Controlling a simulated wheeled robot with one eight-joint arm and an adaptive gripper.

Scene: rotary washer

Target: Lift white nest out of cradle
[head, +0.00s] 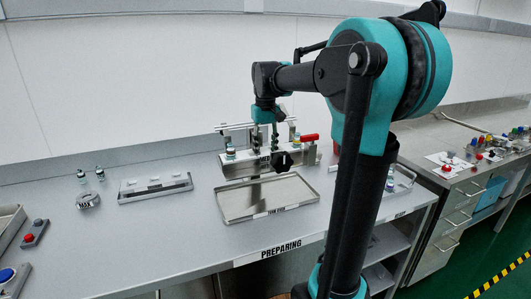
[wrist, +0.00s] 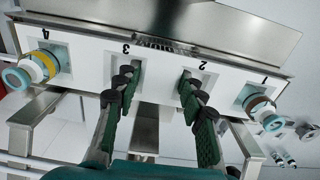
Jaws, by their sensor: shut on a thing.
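The white nest (wrist: 85,62) is a long white block with wells numbered 1 to 4. A ringed, teal-topped vial (wrist: 42,67) stands in well 4 and another vial (wrist: 262,108) stands in well 1. My gripper (wrist: 158,82) has its green-padded fingers at wells 2 and 3, shut on the middle of the nest. In the head view my gripper (head: 275,142) points down over the nest. The metal cradle (wrist: 245,143) shows its arms beside the nest; I cannot tell whether the nest is clear of it.
An empty metal tray (head: 226,211) lies in front of the nest. A red handle (head: 309,137) and a black knob (head: 283,162) are close by. A flat rack (head: 130,194), a ring (head: 88,200) and two small vials (head: 99,173) stand at left. The bench between is clear.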

